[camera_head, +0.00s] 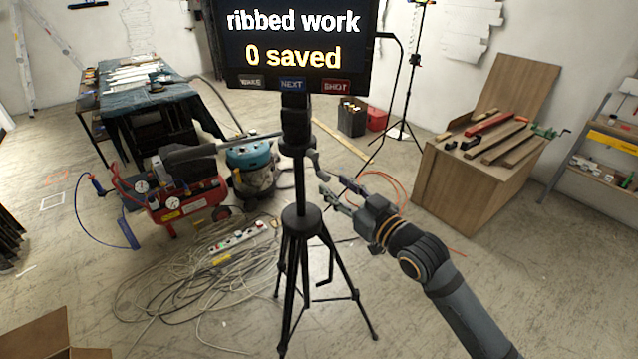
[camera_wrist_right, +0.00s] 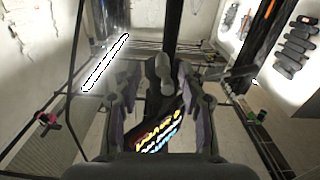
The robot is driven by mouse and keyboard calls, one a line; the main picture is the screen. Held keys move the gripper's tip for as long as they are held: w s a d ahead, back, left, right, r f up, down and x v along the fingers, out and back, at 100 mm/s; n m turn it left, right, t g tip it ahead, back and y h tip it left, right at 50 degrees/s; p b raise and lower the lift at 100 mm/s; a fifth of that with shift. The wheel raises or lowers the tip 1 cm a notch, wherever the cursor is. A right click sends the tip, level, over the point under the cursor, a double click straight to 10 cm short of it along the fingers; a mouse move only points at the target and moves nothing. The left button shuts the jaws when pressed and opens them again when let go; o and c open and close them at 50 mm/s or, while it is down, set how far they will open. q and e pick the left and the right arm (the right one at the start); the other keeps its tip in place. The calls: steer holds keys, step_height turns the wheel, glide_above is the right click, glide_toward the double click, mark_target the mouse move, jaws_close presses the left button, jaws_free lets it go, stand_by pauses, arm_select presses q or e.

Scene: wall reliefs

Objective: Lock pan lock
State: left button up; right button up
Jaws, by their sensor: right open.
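A black tripod (camera_head: 302,222) stands in the middle of the head view and carries a screen (camera_head: 293,50). Its head (camera_head: 296,128) sits below the screen, with a grey handle (camera_head: 205,152) pointing left. A small grey lever (camera_head: 315,160) at the right of the head looks like the pan lock. My right gripper (camera_head: 333,190) is open, just below and right of this lever; contact cannot be told. In the right wrist view, a dark grey knobbed part (camera_wrist_right: 160,75) shows beyond and between the open fingers (camera_wrist_right: 160,108). My left gripper is not in view.
A red compressor (camera_head: 180,205), a teal vacuum (camera_head: 252,165) and tangled cables (camera_head: 200,285) lie left of the tripod. A wooden workbench (camera_head: 465,185) with clamps stands at right. A thin black light stand (camera_head: 408,85) is behind. The floor at front right is clear.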

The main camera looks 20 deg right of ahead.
mark_target(320, 174)
steer(key=x, duration=0.6)
steer(key=shift+s+a+r+p, duration=0.15)
steer(key=shift+a+r+p, duration=0.05)
steer(key=shift+r+p, duration=0.2)
steer(key=shift+w+a+f, duration=0.15)
steer(key=shift+w+f, duration=0.05)
steer(key=shift+w, duration=0.2)
steer(key=shift+s, duration=0.1)
steer(key=shift+c, duration=0.8)
jaws_close()
